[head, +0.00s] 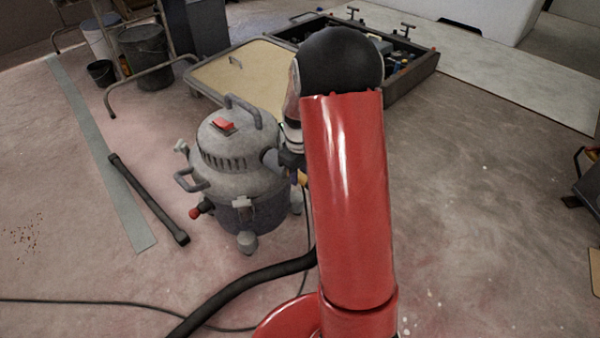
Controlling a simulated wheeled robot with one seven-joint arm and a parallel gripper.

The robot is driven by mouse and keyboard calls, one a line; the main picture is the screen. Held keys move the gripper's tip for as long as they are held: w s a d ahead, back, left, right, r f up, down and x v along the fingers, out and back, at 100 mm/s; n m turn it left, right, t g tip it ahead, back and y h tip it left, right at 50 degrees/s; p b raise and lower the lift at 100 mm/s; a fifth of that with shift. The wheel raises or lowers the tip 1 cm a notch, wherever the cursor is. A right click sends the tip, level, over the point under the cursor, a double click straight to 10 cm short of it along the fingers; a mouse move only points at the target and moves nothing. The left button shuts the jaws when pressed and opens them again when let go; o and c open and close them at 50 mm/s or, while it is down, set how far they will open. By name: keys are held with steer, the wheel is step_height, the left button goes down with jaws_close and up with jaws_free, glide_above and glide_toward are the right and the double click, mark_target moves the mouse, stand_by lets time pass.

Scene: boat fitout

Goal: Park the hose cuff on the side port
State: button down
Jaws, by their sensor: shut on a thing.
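The grey shop vacuum (238,168) stands upright on the floor left of my arm, with a red switch on its domed lid. A round grey fitting (270,157), which looks like the side port, is on its right side. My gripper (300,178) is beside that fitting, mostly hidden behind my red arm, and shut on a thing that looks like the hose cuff. The cuff itself is hidden, and I cannot tell whether it touches the port. The black hose (245,287) runs from the bottom edge up behind my arm.
A black tube (148,198) lies on the floor left of the vacuum. A thin cable (90,301) crosses the front floor. Behind stand an open hatch with a tan panel (245,75) and buckets (146,56). The floor to the right is mostly clear.

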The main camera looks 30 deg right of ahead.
steer(key=c, duration=1.2)
jaws_free()
steer(key=shift+w+a, duration=0.2)
steer(key=shift+w, duration=0.15)
steer(key=shift+o, duration=0.8)
steer(key=shift+s, duration=0.1)
steer(key=shift+r, duration=0.1)
step_height(320, 180, up, 8)
steer(key=shift+f+p, duration=0.1)
steer(key=shift+p, duration=0.2)
steer(key=s+a+r+m+t, duration=0.1)
steer(key=s+a+r, duration=0.1)
steer(key=s+r, duration=0.15)
steer(key=s+a+r+t, duration=0.1)
steer(key=s+a+r, duration=0.15)
steer(key=r, duration=0.25)
steer(key=s+a+r+m+t, duration=0.1)
steer(key=s+a+r, duration=0.2)
steer(key=s, duration=0.6)
steer(key=s+a+r+m+t, duration=0.2)
steer(key=s+a+r, duration=0.1)
steer(key=s, duration=0.6)
steer(key=shift+s+a+r+t, duration=0.2)
steer(key=shift+a+t, duration=0.1)
steer(key=shift+a, duration=0.45)
